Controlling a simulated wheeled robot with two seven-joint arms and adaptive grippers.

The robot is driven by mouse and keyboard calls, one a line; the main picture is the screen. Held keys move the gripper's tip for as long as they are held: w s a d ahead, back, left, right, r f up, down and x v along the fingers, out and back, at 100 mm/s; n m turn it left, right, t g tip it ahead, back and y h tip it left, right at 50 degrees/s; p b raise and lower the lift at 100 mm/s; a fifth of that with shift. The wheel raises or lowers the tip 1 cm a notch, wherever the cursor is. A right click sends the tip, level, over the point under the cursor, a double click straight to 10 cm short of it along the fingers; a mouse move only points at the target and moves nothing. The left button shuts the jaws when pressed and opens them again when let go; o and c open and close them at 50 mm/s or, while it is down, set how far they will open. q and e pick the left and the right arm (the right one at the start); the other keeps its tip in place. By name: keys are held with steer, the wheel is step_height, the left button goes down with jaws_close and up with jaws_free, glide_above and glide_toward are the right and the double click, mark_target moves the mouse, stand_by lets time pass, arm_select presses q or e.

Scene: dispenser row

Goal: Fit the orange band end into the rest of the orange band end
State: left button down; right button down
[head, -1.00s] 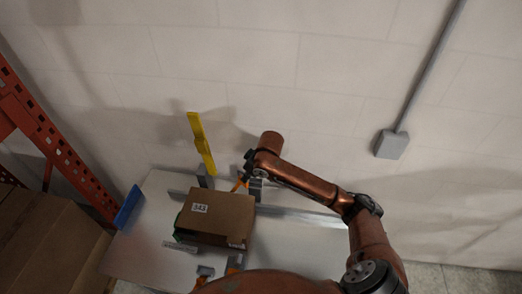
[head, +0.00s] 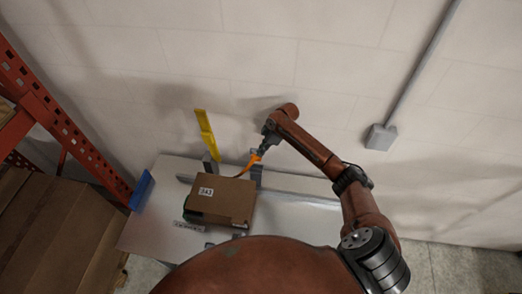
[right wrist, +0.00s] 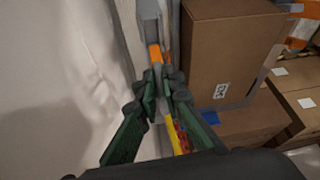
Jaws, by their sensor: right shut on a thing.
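The orange band end (head: 248,165) is a short orange strip at the back right of the cardboard box in the head view. My right gripper (head: 263,150) is shut on it above the back of the table. In the right wrist view my right gripper's green fingers (right wrist: 164,88) are closed together, with an orange piece of the band (right wrist: 154,54) just beyond the tips. A grey upright post (head: 256,173), perhaps part of the rest, stands just below the gripper; I cannot tell whether the band touches it.
A cardboard box (head: 223,200) with a white label sits on the grey table (head: 290,215). A yellow upright strip (head: 207,135) stands behind it. A blue piece (head: 141,190) is at the table's left edge. An orange rack (head: 75,140) stands left; the wall is close behind.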

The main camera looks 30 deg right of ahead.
steer(key=shift+f+b, duration=3.55)
steer(key=shift+f, duration=0.65)
steer(key=shift+f, duration=0.1)
steer(key=c, duration=2)
jaws_free()
steer(key=v, duration=1.2)
